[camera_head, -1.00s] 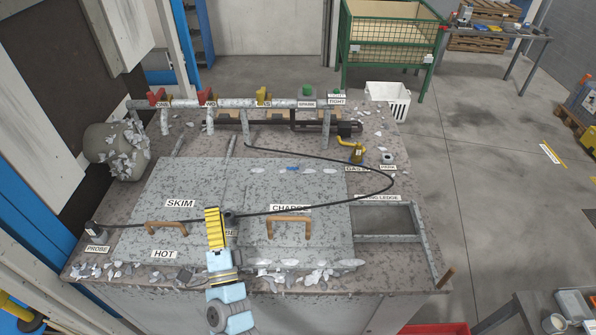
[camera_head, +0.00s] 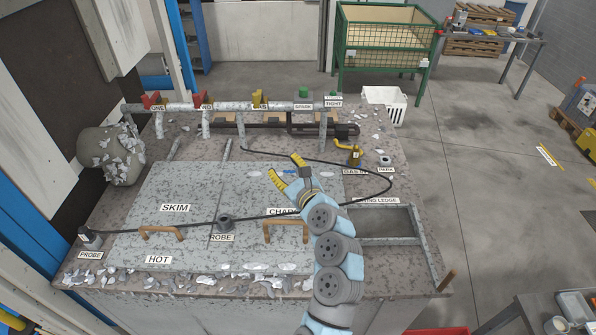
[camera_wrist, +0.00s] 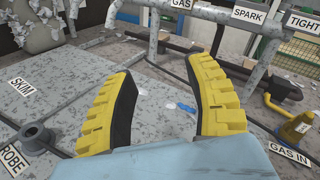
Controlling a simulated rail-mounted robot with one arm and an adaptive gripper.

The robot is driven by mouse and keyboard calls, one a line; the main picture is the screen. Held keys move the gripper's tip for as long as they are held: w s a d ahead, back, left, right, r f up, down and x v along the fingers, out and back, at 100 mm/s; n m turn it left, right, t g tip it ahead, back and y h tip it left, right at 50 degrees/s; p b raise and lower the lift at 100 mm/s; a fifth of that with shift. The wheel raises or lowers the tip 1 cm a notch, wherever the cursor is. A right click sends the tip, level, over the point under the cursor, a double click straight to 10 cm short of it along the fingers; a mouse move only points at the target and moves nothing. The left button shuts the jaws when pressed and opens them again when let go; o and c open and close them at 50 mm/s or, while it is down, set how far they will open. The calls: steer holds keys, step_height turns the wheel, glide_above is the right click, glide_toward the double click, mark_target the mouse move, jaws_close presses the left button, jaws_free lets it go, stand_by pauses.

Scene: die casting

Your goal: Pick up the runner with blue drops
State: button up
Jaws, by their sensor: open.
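A small pale flat piece with blue on it, which looks like the runner with blue drops (camera_wrist: 185,107), lies on the grey speckled lid in the wrist view, toward its back. In the head view a bit of blue (camera_head: 289,172) shows between my fingers; most of the piece is hidden or too small to make out. My gripper (camera_head: 286,170) is above the back part of the CHARGE lid, with its yellow-padded fingers spread and empty. In the wrist view my gripper (camera_wrist: 163,72) has its fingers either side of the piece, apparently apart from it.
A black cable crosses the lids and loops right. Wooden handles (camera_head: 287,226) stand on the lids. A pipe rail (camera_head: 230,104) with valves runs along the back. A yellow valve handle (camera_head: 350,151) is to the right. Pale flakes litter the front edge.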

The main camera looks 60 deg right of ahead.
steer(key=s+d+f+m+g+y, duration=0.1)
steer(key=s+f, duration=0.1)
steer(key=s, duration=0.1)
steer(key=s+d+f+m+g, duration=0.1)
steer(key=s+d+m, duration=0.1)
steer(key=s, duration=0.2)
steer(key=s+d+f+m+g+y, duration=0.1)
steer(key=s+d+f, duration=0.1)
steer(key=s, duration=0.2)
steer(key=shift+f+m+y, duration=0.3)
steer(key=shift+f, duration=0.05)
steer(key=shift+p+x, duration=1.15)
steer(key=shift+x, duration=2.95)
steer(key=shift+p+x, duration=0.35)
steer(key=shift+x, duration=1.6)
steer(key=shift+w+d+f, duration=0.1)
steer(key=shift+w+f, duration=0.05)
steer(key=shift+w, duration=0.05)
steer(key=shift+w+d+f, duration=0.25)
steer(key=shift+w+d, duration=0.35)
steer(key=shift+w, duration=0.05)
steer(key=shift+w+d+f, duration=0.1)
steer(key=shift+w+f, duration=0.2)
steer(key=shift+w, duration=0.1)
steer(key=shift+x, duration=0.85)
steer(key=shift+d, duration=0.1)
